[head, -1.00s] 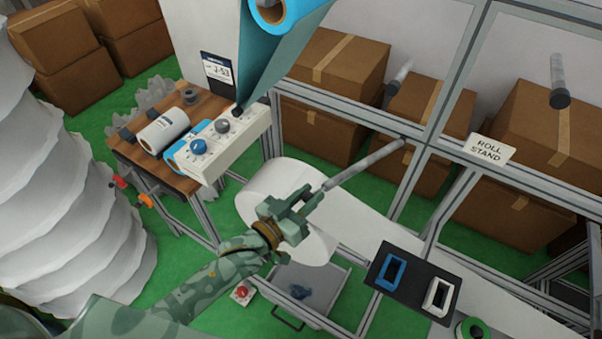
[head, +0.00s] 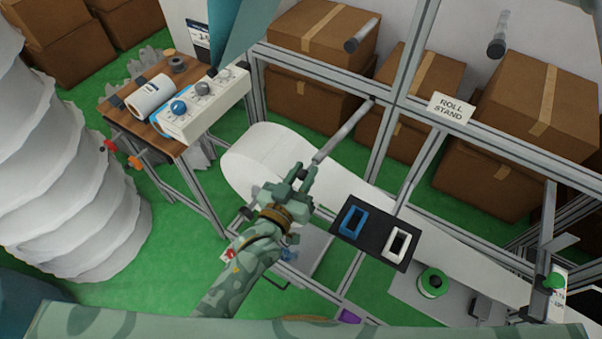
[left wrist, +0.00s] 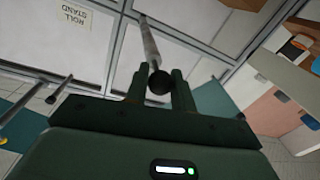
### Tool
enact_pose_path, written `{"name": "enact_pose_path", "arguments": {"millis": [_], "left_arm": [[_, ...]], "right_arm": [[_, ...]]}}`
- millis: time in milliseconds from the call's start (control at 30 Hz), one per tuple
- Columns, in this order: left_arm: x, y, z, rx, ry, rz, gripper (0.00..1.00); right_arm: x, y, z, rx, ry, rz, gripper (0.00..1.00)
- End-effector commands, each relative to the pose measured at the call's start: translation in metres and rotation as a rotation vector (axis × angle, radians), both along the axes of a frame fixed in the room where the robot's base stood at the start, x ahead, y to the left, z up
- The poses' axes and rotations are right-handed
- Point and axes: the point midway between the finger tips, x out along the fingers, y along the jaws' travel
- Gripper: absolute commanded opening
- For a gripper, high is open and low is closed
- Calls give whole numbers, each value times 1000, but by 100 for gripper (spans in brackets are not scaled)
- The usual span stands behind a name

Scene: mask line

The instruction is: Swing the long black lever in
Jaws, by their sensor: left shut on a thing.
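A long grey bar (head: 345,133) with a dark end reaches from the aluminium frame toward my left gripper (head: 305,175) in the head view. In the left wrist view the bar (left wrist: 149,42) points away, and its dark end (left wrist: 158,84) lies between the two fingers of my left gripper (left wrist: 160,85). The gripper is shut on this end. No other long black lever shows clearly, and I cannot tell whether this bar is it. My right gripper is not in view.
A white web (head: 265,150) curves behind my left gripper. A black panel (head: 373,235) with blue and white frames lies to its right. A control box (head: 205,105) stands on a wooden table to the left. Two similar bars stick out above. Cartons stand behind the frame.

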Motion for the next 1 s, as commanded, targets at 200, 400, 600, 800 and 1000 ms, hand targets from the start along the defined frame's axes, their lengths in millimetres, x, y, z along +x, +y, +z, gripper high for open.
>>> {"name": "enact_pose_path", "arguments": {"millis": [200,400,600,800,1000], "left_arm": [[1,1,1,-3,-2,2,44],[-1,1,0,-2,0,1,44],[-27,13,0,0,2,1,44],[-77,35,0,-1,3,0,44],[-121,55,0,-2,2,0,44]], "right_arm": [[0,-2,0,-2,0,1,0],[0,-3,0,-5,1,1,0],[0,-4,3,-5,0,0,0],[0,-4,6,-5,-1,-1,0],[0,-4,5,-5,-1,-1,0]]}}
